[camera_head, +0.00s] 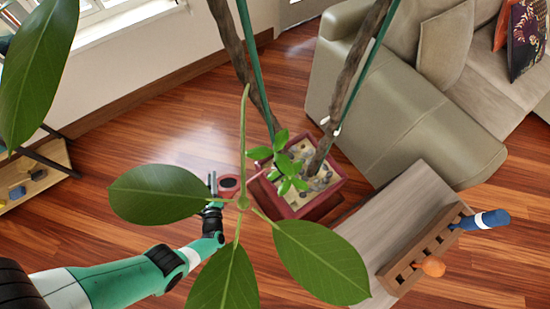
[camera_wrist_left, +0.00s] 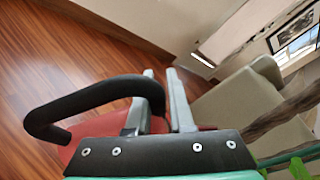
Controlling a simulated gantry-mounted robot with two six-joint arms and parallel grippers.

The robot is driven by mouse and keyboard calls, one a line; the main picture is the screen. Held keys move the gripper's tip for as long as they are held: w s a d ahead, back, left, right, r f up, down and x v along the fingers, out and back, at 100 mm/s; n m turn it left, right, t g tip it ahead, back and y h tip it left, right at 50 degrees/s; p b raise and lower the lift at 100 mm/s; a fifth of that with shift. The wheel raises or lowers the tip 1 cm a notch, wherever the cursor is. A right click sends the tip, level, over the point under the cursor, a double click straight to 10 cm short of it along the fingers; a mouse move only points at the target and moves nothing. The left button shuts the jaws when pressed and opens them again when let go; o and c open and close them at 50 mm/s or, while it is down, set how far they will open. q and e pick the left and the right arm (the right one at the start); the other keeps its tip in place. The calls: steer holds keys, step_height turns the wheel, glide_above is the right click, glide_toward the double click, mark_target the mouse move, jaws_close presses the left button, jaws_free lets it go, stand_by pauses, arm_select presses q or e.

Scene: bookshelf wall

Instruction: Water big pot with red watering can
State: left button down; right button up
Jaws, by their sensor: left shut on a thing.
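The big pot (camera_head: 323,208) is a dark red square planter with pebbly soil, a small green plant and tall trunks tied to green stakes. The red watering can (camera_head: 229,184) is just left of the pot and partly hidden by large leaves. My left gripper (camera_head: 213,184) is shut on the can at its left side. In the left wrist view the can's black curved handle (camera_wrist_left: 85,100) runs to the fingers of my left gripper (camera_wrist_left: 160,75), with part of its red body (camera_wrist_left: 90,152) below. The can's spout is not clearly visible. My right gripper is not in view.
Large leaves (camera_head: 160,194) hang close to the head camera and cover part of my left arm. A grey-beige sofa (camera_head: 400,110) stands behind the pot at right. A wooden bench (camera_head: 400,215) with a tool rack (camera_head: 425,250) is at front right.

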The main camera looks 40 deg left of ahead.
arm_select(q)
steer(key=s+f+n+b, duration=0.1)
steer(key=f+b, duration=0.3)
steer(key=b, duration=0.1)
steer(key=s+f+n+t+y+b, duration=0.1)
steer(key=f+n+b, duration=0.1)
steer(key=f+b, duration=0.2)
steer(key=s+a+f+n+b, duration=0.1)
steer(key=s+f+n+b, duration=0.1)
steer(key=f+b, duration=0.2)
steer(key=shift+t+y+b, duration=0.3)
steer(key=shift+t+b, duration=0.1)
steer(key=shift+b, duration=1.3)
steer(key=shift+s, duration=0.15)
steer(key=shift+r, duration=0.25)
